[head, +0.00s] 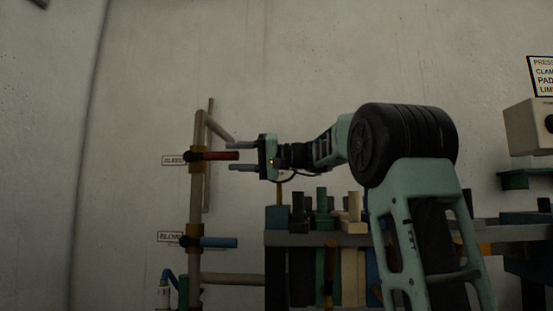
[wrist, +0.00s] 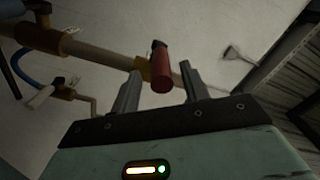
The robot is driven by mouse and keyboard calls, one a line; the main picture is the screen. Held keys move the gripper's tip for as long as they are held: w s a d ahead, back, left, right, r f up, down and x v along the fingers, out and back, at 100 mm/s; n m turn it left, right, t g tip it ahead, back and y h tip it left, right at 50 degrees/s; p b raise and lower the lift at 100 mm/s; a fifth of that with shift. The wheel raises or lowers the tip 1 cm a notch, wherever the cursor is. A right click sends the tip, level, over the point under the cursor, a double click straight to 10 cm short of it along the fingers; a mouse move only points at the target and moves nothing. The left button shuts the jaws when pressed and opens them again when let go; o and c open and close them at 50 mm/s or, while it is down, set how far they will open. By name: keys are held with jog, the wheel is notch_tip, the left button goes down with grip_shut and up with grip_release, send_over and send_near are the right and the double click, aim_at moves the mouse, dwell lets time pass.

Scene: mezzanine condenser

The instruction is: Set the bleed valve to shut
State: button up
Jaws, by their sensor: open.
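An upper valve with a red lever (head: 222,155) sits on the vertical tan pipe (head: 196,210); the lever points right, across the pipe. A lower valve with a blue lever (head: 220,242) also points right. Small labels stand left of both; I cannot read for certain which says bleed. My gripper (head: 229,157) is open, with its fingers above and below the red lever's outer end. In the wrist view the red lever (wrist: 160,68) shows between the two fingers (wrist: 159,80), with gaps on both sides. It does not look gripped.
A rack (head: 315,239) with several coloured blocks stands below my arm. A thin vertical pipe with a slanted bar (head: 218,125) is close behind the gripper. A grey control box (head: 527,127) is on the wall at right. Bare wall is above.

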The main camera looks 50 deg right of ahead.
jog(key=v, duration=1.4)
